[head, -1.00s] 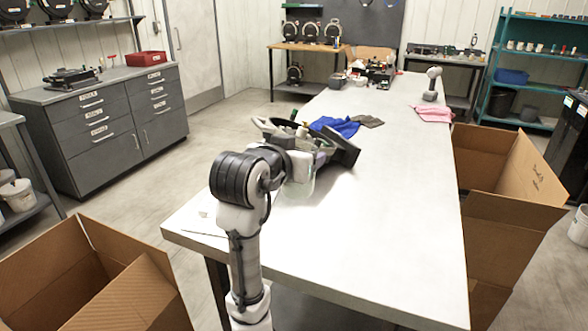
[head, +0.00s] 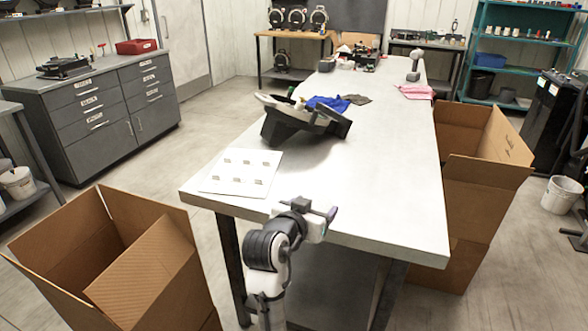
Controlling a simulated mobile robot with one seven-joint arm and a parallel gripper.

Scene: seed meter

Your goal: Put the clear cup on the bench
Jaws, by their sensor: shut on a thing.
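The bench, a long table with a pale grey top (head: 390,190), runs away from me through the middle of the head view. My gripper (head: 331,213) is at the near end of the bench, by its front edge. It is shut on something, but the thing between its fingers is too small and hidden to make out. I cannot pick out a clear cup anywhere in the head view.
A white sheet with small marks (head: 242,171) lies at the near left corner of the bench. Behind it sits a dark tilted machine part (head: 300,122), with a blue cloth (head: 335,103) beyond. Open cardboard boxes stand left (head: 60,235) and right (head: 470,195). The bench's near right is clear.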

